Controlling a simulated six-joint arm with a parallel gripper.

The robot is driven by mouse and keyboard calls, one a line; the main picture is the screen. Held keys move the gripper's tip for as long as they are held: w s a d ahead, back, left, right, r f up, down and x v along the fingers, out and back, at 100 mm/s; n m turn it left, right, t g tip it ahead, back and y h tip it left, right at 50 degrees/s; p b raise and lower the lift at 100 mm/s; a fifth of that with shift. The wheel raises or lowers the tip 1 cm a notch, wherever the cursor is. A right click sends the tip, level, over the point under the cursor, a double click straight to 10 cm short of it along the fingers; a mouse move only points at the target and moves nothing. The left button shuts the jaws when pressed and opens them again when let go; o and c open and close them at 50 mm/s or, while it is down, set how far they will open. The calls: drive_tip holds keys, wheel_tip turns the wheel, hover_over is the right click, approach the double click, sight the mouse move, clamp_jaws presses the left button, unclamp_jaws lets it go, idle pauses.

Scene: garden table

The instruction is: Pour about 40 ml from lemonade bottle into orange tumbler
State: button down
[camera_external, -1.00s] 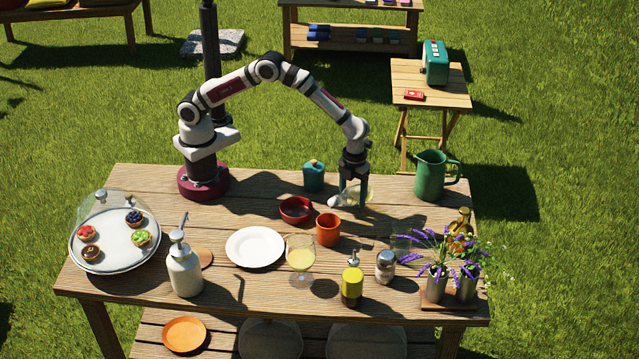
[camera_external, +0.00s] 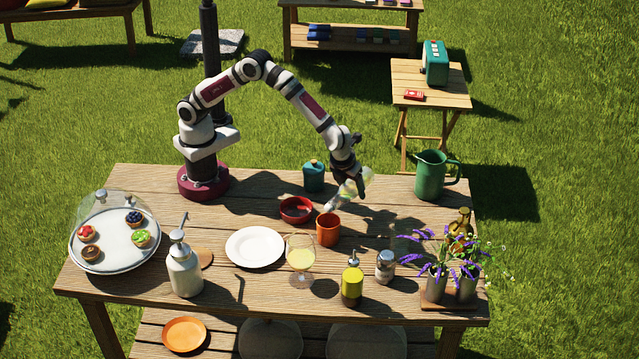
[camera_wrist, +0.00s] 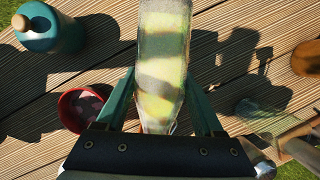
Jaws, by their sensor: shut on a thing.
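My gripper (camera_external: 352,188) is shut on the lemonade bottle (camera_external: 368,180), a clear bottle with pale yellow-green contents. The bottle is off the table and steeply tilted, its narrow end (camera_external: 331,207) down to the left. That end is close above the orange tumbler (camera_external: 328,231), which stands upright on the table. I cannot tell whether liquid is flowing or how much is in the tumbler. In the wrist view the bottle (camera_wrist: 163,65) lies between both fingers (camera_wrist: 160,88); its lower end and the tumbler are mostly hidden there.
A red bowl (camera_external: 296,209) stands just left of the tumbler, with a teal jar (camera_external: 313,176) behind. A stemmed glass (camera_external: 301,255), a yellow bottle (camera_external: 352,284) and a shaker (camera_external: 385,265) stand in front. A white plate (camera_external: 255,247) is left; a green pitcher (camera_external: 430,178) is right.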

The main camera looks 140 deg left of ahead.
drive_tip(key=shift+r, duration=0.25)
drive_tip(key=shift+g+y, duration=0.3)
drive_tip(key=shift+y, duration=0.7)
idle(1.9)
